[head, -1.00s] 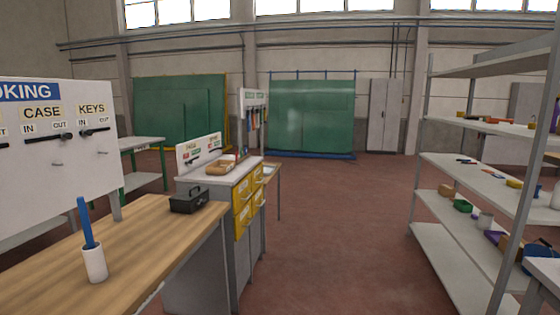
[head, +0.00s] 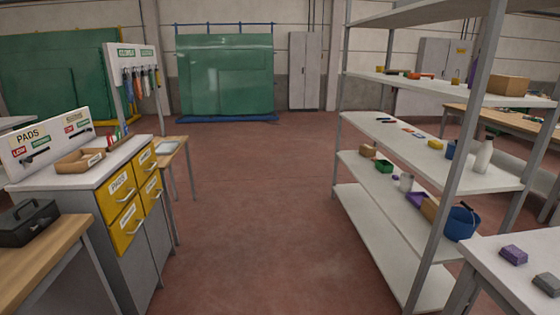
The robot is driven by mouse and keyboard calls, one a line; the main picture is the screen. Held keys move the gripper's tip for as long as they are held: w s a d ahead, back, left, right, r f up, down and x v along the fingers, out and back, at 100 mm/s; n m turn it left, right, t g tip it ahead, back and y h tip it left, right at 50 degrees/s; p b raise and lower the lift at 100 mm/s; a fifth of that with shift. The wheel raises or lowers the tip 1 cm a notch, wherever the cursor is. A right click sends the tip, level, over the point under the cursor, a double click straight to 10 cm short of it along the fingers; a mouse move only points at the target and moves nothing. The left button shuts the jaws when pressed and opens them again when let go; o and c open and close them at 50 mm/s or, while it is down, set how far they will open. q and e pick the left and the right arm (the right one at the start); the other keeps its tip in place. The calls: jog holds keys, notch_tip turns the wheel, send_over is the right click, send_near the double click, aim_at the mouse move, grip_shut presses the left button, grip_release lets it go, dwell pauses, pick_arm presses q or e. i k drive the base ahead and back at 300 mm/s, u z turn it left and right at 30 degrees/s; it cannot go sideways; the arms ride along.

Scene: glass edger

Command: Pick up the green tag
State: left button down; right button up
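I cannot make out the green tag for certain. A white board (head: 117,80) at the back left has green labels along its top and several coloured items hanging below, too small to tell apart. Small coloured pieces (head: 118,138), some of them green, stand at the back of the grey cabinet's top. Neither of my grippers is in view.
The cabinet with yellow drawers (head: 122,187) and a wooden bench (head: 42,262) with a black box (head: 27,222) stand at left. Shelving (head: 350,205) with a blue bucket (head: 461,222) and a white table (head: 490,285) stand at right. The red floor (head: 255,210) between them is clear.

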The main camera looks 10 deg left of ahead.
aim_at(118, 135)
jog(key=u, duration=0.05)
jog(key=i, duration=2.35)
jog(key=u, duration=0.45)
jog(key=i, duration=1.95)
jog(key=u, duration=1.65)
jog(key=i, duration=1.3)
jog(key=u, duration=1.1)
